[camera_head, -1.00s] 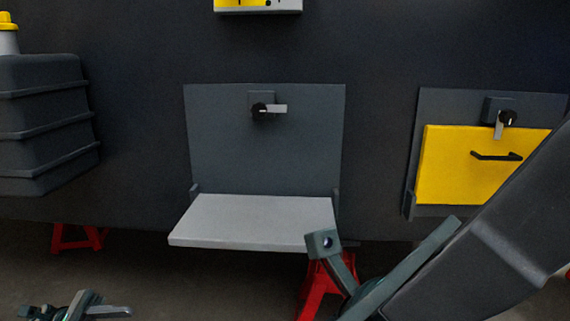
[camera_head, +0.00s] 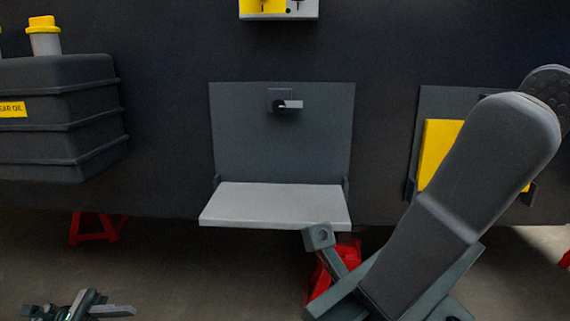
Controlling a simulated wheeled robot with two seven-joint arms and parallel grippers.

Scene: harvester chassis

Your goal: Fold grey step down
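The grey step (camera_head: 275,204) is folded down and sticks out level from the lower edge of its dark grey back plate (camera_head: 282,140). Above it on the plate is a black knob with a light grey latch lever (camera_head: 290,104), pointing right. My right gripper (camera_head: 320,238) is just below and in front of the step's right front corner; I cannot tell whether it touches. My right arm hides much of it, so its opening is unclear. My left gripper (camera_head: 85,306) is at the bottom left edge, away from the step, partly cut off; its opening is unclear.
A yellow step (camera_head: 437,150) is folded up on its own plate at the right, partly hidden by my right arm. A dark ribbed oil tank (camera_head: 62,118) with a yellow cap is at the left. Red stands (camera_head: 95,228) are under the chassis. A yellow and white box (camera_head: 278,8) is above.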

